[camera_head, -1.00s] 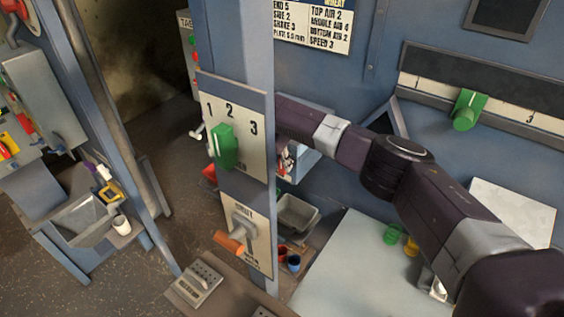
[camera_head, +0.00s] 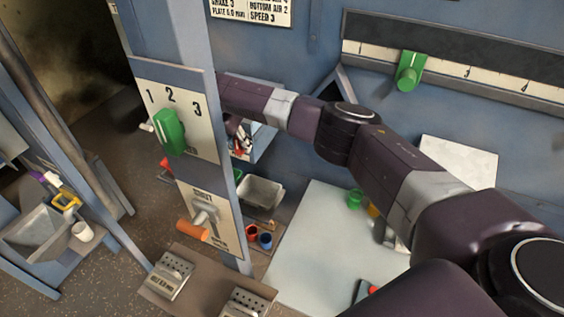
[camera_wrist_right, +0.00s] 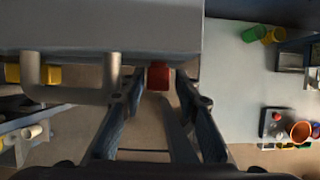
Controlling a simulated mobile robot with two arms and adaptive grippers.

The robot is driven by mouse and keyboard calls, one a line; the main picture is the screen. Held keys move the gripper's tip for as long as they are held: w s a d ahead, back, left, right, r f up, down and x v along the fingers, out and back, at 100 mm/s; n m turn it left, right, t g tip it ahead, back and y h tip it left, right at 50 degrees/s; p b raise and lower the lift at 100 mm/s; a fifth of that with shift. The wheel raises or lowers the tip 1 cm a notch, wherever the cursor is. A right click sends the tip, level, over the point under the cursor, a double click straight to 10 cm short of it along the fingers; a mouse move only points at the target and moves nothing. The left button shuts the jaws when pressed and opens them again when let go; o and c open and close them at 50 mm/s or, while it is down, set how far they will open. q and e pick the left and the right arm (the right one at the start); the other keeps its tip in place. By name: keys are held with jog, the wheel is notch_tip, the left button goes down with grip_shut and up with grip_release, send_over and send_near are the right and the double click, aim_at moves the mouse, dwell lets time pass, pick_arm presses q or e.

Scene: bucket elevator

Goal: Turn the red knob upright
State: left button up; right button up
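A red block-like piece, seemingly the red knob (camera_wrist_right: 158,76), shows in the right wrist view at the lower edge of a pale grey panel (camera_wrist_right: 150,28). My right gripper (camera_wrist_right: 160,102) is open, with its two fingers on either side of the red piece's line and the piece beyond them. I see no contact; the knob's angle is unclear. In the head view my right arm reaches left behind the blue post (camera_head: 190,45), which hides its gripper end. A bit of red (camera_head: 166,164) shows left of the post. My left gripper is not in view.
The post carries a green knob (camera_head: 170,131) on a 1-2-3 plate and an orange-tipped lever (camera_head: 193,231). Another green knob (camera_head: 409,72) sits on a scale at the right. A metal handle (camera_wrist_right: 72,92) stands left of the fingers. A pale table (camera_head: 315,245) lies below my arm.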

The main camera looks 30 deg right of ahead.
jog(key=shift+w+r, duration=0.15)
